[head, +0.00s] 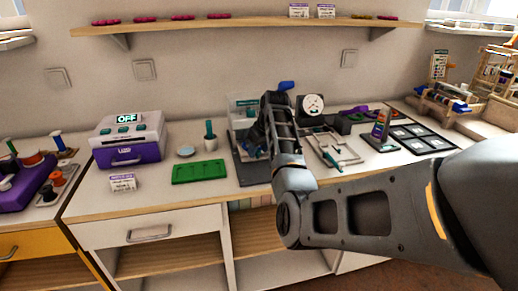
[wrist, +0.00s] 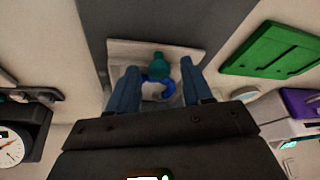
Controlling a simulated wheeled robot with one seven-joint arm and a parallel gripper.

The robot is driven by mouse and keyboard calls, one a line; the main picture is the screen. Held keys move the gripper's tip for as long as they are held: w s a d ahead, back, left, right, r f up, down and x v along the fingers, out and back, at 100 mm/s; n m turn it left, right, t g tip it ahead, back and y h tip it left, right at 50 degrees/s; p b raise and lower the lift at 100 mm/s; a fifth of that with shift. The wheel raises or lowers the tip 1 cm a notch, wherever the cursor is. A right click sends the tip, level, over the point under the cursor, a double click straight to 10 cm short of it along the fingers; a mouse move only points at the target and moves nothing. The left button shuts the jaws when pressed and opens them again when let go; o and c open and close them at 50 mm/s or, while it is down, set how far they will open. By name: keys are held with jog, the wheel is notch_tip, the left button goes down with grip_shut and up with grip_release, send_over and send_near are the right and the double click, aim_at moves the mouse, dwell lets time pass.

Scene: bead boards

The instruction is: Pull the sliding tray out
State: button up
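A pale tray-like plate (wrist: 125,50) lies on a dark grey base (wrist: 130,16) in the wrist view; I take it for the sliding tray. A teal knob-like piece (wrist: 160,66) and a curved blue piece (wrist: 160,90) show at it. My gripper (wrist: 159,70) is open, its two fingers on either side of these pieces with gaps visible. I cannot tell how far above them the fingertips are. In the head view my arm hides most of the tray; the dark grey base (head: 249,175) shows at the counter's front.
A green board (head: 199,172), a small pot (head: 210,144) and a purple-and-white box (head: 127,150) stand left of the base. A round dial (head: 312,104), a pale frame (head: 345,155) and a dark grid board (head: 418,138) are right. A shelf (head: 240,24) hangs above.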

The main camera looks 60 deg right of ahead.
grip_shut()
dwell(0.3)
